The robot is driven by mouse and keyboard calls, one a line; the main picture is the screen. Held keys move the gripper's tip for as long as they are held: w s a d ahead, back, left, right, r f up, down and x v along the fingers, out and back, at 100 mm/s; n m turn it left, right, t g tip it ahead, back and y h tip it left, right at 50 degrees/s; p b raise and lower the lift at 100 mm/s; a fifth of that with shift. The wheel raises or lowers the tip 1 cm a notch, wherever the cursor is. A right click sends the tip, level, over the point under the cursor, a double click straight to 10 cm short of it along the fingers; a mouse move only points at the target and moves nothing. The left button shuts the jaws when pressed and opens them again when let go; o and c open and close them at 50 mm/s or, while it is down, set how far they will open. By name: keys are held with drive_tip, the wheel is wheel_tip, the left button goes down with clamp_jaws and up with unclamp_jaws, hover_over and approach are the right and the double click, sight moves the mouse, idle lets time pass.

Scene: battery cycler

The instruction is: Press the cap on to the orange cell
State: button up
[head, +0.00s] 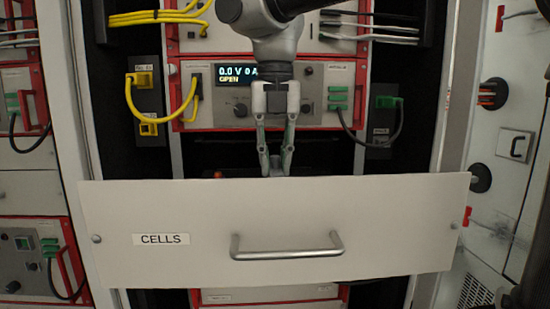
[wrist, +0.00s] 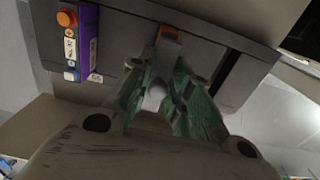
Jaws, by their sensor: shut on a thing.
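My gripper (head: 277,166) points down behind the front of the open drawer, its two fingers close together. In the wrist view its green-padded fingers (wrist: 167,62) converge over the drawer's dark grey insert. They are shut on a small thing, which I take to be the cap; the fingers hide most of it. An orange patch (wrist: 169,34) shows right at the fingertips; it may be part of the orange cell. I cannot tell whether the cap touches or sits on that cell. The drawer front hides this spot in the head view.
The drawer front (head: 200,215), labelled CELLS, has a bar handle (head: 287,247) and stands between the head camera and the fingertips. A rack unit (head: 350,75) with cables is close behind my gripper.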

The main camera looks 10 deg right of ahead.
drive_tip(key=shift+f, duration=0.4)
idle(0.4)
drive_tip(key=o, duration=1.3)
drive_tip(key=shift+o, duration=0.2)
drive_tip(key=shift+r, duration=3.5)
drive_tip(key=shift+c, duration=0.2)
clamp_jaws()
drive_tip(key=shift+f, duration=0.2)
